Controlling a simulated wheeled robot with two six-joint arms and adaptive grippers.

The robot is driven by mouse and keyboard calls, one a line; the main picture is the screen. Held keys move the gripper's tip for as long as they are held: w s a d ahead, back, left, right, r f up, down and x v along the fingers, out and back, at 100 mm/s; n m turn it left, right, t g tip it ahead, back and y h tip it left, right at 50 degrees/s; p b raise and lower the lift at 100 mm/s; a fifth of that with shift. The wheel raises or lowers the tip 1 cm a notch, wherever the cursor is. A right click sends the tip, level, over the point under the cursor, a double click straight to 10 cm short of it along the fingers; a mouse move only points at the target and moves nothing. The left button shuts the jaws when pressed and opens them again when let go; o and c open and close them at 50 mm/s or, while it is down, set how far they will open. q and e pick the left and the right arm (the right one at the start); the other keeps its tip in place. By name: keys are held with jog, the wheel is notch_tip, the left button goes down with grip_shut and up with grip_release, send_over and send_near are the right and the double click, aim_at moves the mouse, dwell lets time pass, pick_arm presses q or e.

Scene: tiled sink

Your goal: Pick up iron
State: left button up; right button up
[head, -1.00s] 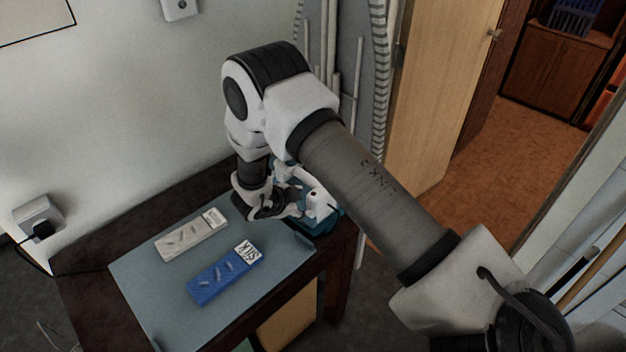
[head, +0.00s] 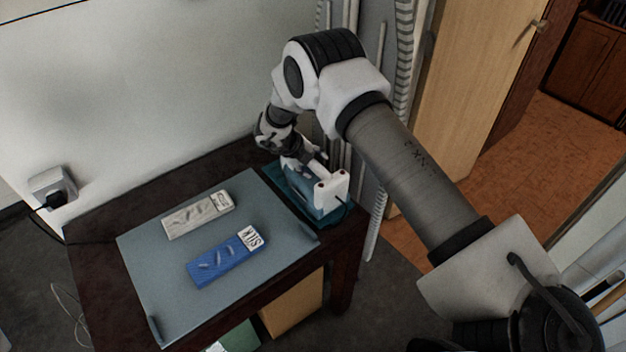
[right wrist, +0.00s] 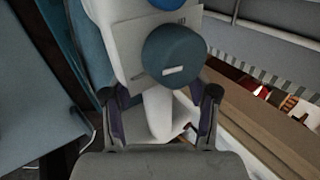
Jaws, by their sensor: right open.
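The iron (head: 334,190) is white and blue-teal and stands on a teal base (head: 345,212) at the right end of the dark table. My right gripper (head: 301,161) is at the iron's far upper side, partly hidden by its own wrist. In the right wrist view, the open fingers (right wrist: 161,105) lie on either side of the iron's white handle (right wrist: 158,118). The iron's round grey-blue dial (right wrist: 172,57) shows just beyond them. I cannot tell whether a finger touches the handle. My left gripper is not in view.
A blue-grey mat (head: 160,285) covers much of the table (head: 95,235). A blue box (head: 225,260) and a grey box (head: 190,218) lie on it. A wall socket with a plug (head: 52,190) is at left.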

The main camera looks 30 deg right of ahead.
jog(key=shift+a+r, duration=0.15)
jog(key=shift+a, duration=0.1)
jog(key=c, duration=0.4)
jog(key=shift+a, duration=0.1)
grip_shut()
jog(key=shift+r, duration=0.15)
